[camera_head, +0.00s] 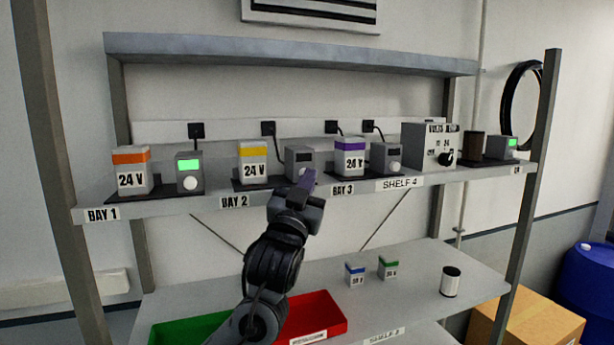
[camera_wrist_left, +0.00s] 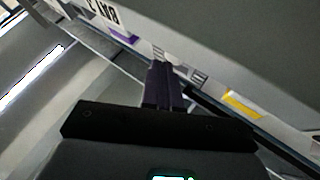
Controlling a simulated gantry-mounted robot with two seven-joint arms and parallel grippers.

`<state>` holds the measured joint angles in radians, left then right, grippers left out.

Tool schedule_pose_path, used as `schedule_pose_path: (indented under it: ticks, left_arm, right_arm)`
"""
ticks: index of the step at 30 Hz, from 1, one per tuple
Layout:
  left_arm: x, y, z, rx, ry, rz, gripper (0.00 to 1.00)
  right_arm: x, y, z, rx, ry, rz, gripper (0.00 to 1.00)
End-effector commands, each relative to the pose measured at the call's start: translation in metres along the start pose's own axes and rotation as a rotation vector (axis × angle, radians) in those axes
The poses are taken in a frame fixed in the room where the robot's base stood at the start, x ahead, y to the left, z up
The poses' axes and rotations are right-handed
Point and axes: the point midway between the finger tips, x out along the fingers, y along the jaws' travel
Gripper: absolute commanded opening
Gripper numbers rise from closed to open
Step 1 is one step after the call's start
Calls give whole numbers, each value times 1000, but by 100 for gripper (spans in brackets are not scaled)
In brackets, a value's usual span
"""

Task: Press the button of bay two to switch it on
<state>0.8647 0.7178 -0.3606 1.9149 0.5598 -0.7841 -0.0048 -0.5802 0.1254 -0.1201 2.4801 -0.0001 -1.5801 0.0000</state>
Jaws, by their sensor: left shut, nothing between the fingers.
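On the upper shelf above the BAY 2 label (camera_head: 235,201) stands a 24 V block with a yellow band (camera_head: 253,151). Beside it is a small grey unit (camera_head: 299,155) with a dark screen. Its lower front, where a button would be, is hidden behind my left gripper. My left gripper (camera_head: 307,178) is shut and empty, with its fingertips in front of this unit; I cannot tell whether they touch it. The shut fingers (camera_wrist_left: 162,85) also show in the left wrist view, with yellow and purple bands beyond them. My right gripper is not in view.
The BAY 1 unit (camera_head: 189,171) has a lit green screen and a white knob. The BAY 3 unit (camera_head: 385,157) has a dark screen. A larger box with a black knob (camera_head: 429,147) stands further right. The lower shelf holds green (camera_head: 185,330) and red (camera_head: 325,308) trays.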

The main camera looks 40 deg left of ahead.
Motion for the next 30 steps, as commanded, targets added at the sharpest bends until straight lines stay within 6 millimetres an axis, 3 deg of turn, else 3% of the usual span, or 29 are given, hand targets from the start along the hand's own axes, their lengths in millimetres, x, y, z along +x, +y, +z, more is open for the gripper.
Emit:
schedule_pose_path:
  ticks: [30]
  left_arm:
    - [7, -5, 5, 1, -1, -2, 0]
  right_arm:
    - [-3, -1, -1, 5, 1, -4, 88]
